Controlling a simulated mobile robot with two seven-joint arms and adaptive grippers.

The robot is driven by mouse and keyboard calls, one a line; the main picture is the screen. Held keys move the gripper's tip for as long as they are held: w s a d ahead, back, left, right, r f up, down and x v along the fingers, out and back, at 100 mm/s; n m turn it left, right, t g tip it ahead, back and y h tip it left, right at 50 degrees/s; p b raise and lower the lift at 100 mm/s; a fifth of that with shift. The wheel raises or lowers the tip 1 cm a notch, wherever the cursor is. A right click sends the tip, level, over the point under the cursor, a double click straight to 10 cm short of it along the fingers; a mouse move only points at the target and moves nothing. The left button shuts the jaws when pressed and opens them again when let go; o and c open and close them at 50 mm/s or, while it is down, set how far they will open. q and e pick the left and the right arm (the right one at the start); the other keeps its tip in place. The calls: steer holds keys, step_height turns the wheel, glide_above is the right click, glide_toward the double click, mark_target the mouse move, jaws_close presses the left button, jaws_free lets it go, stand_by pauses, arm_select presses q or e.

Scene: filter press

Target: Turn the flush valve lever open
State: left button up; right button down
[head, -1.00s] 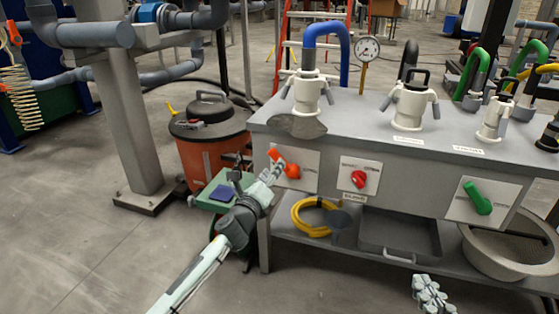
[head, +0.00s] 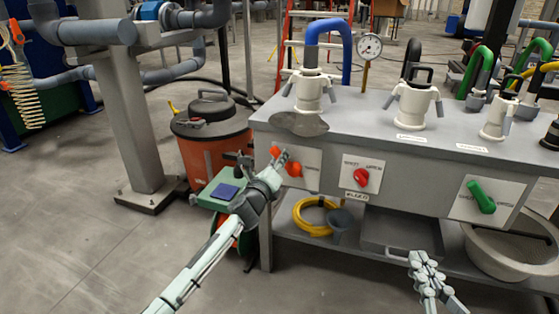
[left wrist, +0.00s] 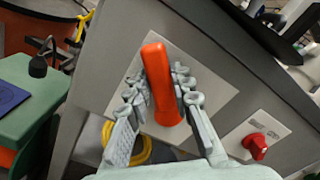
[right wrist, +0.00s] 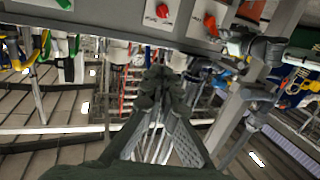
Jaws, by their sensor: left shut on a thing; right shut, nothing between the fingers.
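An orange lever (head: 293,170) sits on a pale plate at the left of the grey bench front. It tilts up-left in the head view. In the left wrist view the orange lever (left wrist: 161,85) stands between the fingers of my left gripper (left wrist: 158,92), which is shut on it. In the head view my left gripper (head: 279,164) covers part of the handle. My right gripper (head: 424,262) is shut and empty, low in front of the bench's right half. It also shows shut in the right wrist view (right wrist: 163,85). The plate lettering is too small to read.
A red knob (head: 361,177) and a green lever (head: 482,197) are on the same bench front. Below are a yellow hose (head: 312,228), a grey tray (head: 385,243) and a round basin (head: 495,262). An orange drum (head: 205,150) and green cart (head: 215,200) stand left.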

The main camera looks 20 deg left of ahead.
mark_target(310, 158)
arm_select(q)
jaws_close()
arm_select(e)
steer(key=shift+f, duration=0.1)
